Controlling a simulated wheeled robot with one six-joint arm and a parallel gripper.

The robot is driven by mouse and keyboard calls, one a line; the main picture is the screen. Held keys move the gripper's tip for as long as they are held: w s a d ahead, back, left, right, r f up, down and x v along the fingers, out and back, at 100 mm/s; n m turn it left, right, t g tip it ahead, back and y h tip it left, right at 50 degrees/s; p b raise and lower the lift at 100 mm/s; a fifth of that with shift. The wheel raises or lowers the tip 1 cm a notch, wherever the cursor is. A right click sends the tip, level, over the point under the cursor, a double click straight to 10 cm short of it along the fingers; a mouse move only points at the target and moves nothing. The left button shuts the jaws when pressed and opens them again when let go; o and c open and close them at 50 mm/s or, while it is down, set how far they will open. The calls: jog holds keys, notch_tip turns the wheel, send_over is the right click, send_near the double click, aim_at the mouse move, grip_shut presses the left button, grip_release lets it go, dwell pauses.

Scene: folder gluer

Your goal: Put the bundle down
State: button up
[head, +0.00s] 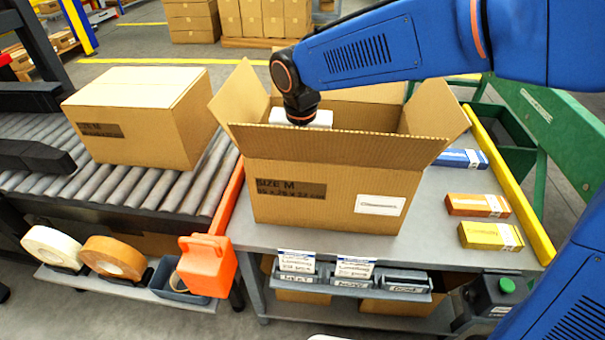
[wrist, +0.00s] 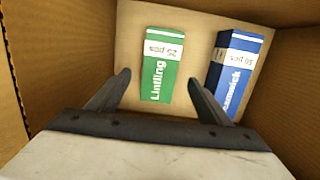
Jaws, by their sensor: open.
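An open cardboard box (head: 330,190) marked "SIZE M" stands on the grey table with its flaps up. My gripper (wrist: 158,85) is inside this box, pointing down, with its jaws apart. In the wrist view a green bundle (wrist: 163,70) with a white band, lettered "Lintling", lies on the box floor (wrist: 200,25), ahead of and between the fingers. A blue bundle (wrist: 236,72) with a white band lies to its right, beyond the right finger. Nothing shows held between the fingers. In the head view the box walls hide the fingertips and both bundles.
A closed box (head: 140,115) sits on the roller conveyor (head: 110,185) at left. Blue (head: 461,159), orange (head: 478,205) and yellow (head: 490,236) bundles lie on the table right of the open box, by a yellow rail (head: 510,185). Box walls surround my gripper closely.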

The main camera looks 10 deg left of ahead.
jog(key=shift+s+r, duration=0.15)
jog(key=shift+r, duration=1.05)
jog(key=shift+s+r, duration=0.15)
jog(key=shift+r, duration=1.05)
jog(key=shift+r, duration=0.1)
